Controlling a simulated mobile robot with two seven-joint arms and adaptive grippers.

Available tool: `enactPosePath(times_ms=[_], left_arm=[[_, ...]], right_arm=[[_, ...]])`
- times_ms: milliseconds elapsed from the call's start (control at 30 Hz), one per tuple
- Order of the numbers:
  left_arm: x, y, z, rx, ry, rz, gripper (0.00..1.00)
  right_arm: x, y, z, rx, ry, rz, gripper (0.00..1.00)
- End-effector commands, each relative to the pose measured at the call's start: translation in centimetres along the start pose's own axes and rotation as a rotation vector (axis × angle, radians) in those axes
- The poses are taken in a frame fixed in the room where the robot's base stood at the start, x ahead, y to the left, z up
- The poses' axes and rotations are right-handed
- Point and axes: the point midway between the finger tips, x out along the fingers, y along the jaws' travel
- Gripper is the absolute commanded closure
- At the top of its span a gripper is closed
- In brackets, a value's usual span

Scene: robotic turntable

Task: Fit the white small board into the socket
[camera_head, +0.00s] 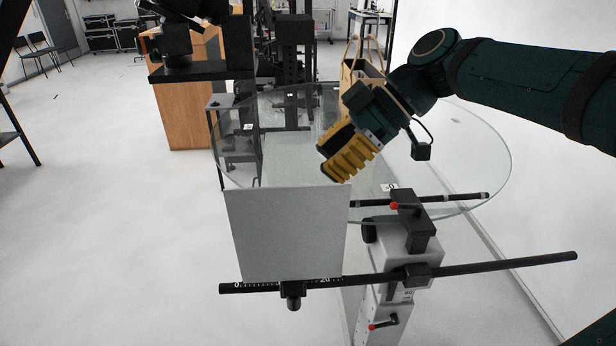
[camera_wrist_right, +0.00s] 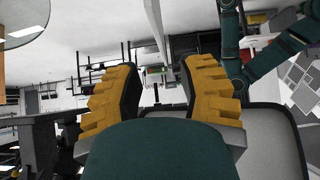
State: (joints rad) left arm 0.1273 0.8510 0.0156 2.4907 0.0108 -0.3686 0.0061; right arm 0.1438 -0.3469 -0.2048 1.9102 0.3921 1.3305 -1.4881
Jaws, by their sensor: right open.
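A white small board (camera_head: 287,235) stands upright in front of the glass turntable. Its lower edge meets a dark holder (camera_head: 293,291) on a black horizontal rail; the exact fit there is hard to see. A second pale flat panel (camera_head: 295,160) shows behind its top edge, over the glass. My right gripper (camera_head: 333,165), with ribbed yellow fingers, is above and behind the board's upper right corner, apart from it. In the right wrist view my right gripper (camera_wrist_right: 158,75) is open, with nothing between the fingers. My left gripper is not in view.
The round glass turntable (camera_head: 455,150) spreads behind the rail. A grey post with red-handled clamps (camera_head: 412,250) carries the black rail (camera_head: 500,263). A wooden cabinet (camera_head: 185,110) is at the back left. The floor at left is clear.

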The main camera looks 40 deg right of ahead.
Motion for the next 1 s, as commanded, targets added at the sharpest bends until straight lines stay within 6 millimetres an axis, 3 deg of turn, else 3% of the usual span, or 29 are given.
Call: enactPosePath(times_ms=[100,300,1000], left_arm=[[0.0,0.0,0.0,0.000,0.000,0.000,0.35],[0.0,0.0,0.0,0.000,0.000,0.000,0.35],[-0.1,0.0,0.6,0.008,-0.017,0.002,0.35]], right_arm=[[-1.9,0.0,0.0,-0.001,0.000,0.003,0.61],[-3.5,0.0,0.0,0.001,-0.001,0.001,0.61],[-3.6,0.0,0.0,0.001,-0.001,0.000,0.61]])
